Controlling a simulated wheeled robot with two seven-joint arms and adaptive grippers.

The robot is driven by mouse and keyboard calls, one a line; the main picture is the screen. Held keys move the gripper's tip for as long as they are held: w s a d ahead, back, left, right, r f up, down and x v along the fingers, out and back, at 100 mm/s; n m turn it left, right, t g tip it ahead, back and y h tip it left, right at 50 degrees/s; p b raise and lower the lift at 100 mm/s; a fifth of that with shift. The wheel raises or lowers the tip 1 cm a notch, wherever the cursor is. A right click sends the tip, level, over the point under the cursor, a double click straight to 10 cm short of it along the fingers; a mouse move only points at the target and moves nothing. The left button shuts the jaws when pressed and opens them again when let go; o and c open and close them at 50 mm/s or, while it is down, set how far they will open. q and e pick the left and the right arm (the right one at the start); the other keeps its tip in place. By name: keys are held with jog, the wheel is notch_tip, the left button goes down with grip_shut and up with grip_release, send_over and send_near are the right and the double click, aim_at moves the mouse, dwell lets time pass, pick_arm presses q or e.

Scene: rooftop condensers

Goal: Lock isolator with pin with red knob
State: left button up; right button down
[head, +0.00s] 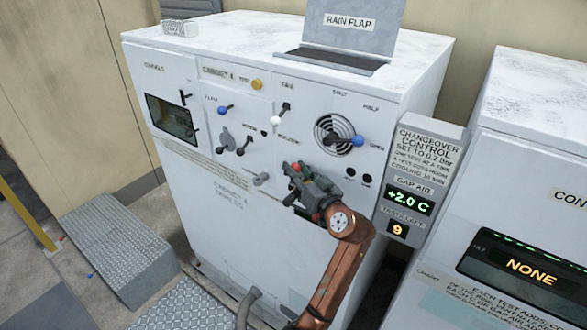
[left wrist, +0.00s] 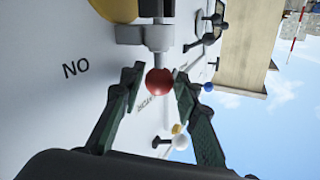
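The red knob (left wrist: 159,81) is a round ball on the end of a metal pin (left wrist: 158,38), which sits in a grey bracket (left wrist: 130,34) on the white cabinet face. Part of a yellow disc (left wrist: 114,8) shows beside the bracket. My left gripper (left wrist: 158,77) has one finger on each side of the knob, with narrow gaps that look clear. In the head view my left gripper (head: 298,172) is at the cabinet front, below the vent, and hides most of the pin and the isolator there. My right gripper is not in view.
The cabinet (head: 225,215) carries several small levers and knobs, including a blue knob (head: 358,140) and a white knob (head: 276,120). A changeover control box (head: 425,170) stands to the right of my gripper. A metal step (head: 115,240) lies on the floor at left.

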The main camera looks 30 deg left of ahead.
pick_arm(q)
jog(key=o, duration=0.3)
jog(key=shift+r, duration=0.3)
notch_tip(320, 180, up, 10)
jog(key=shift+s+f, duration=0.1)
jog(key=shift+f, duration=0.1)
jog(key=shift+s+a, duration=0.1)
